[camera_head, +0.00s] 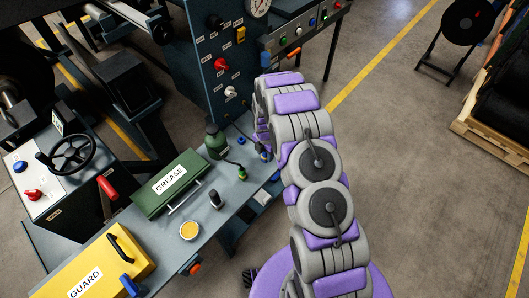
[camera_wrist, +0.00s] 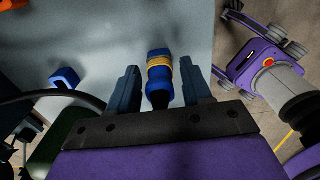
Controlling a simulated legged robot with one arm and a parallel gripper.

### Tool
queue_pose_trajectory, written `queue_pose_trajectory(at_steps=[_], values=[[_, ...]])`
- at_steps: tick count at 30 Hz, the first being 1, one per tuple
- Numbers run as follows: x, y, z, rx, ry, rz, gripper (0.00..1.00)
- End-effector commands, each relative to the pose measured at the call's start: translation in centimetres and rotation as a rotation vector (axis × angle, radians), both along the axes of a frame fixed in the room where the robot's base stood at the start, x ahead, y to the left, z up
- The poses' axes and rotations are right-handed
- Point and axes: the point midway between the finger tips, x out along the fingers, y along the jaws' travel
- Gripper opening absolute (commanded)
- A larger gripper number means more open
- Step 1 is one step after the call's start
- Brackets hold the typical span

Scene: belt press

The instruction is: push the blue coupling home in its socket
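The blue coupling (camera_wrist: 160,55), with a yellow band and a dark lower end, stands out in the wrist view against a pale grey-blue surface. My gripper (camera_wrist: 158,68) has one finger on each side of it, with a visible gap at both sides, so it is open around the coupling and not clamped on it. In the head view my arm reaches down to the bench's right end and mostly hides the gripper. A small blue part beside it there (camera_head: 266,155) looks like the coupling. The socket, and how deep the coupling sits, cannot be made out.
A blue block (camera_wrist: 64,77) and a dark cable (camera_wrist: 40,97) lie left of my gripper in the wrist view.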

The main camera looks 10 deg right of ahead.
Motion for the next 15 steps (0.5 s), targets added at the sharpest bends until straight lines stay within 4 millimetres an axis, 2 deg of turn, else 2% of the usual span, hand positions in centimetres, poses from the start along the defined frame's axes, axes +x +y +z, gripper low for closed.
queue_pose_trajectory(at_steps=[2, 15], values=[[-0.01, 0.04, 0.0, 0.0, 0.0, 0.0, 0.41], [-0.01, 0.14, 0.01, -0.001, 0.0, 0.0, 0.0]])
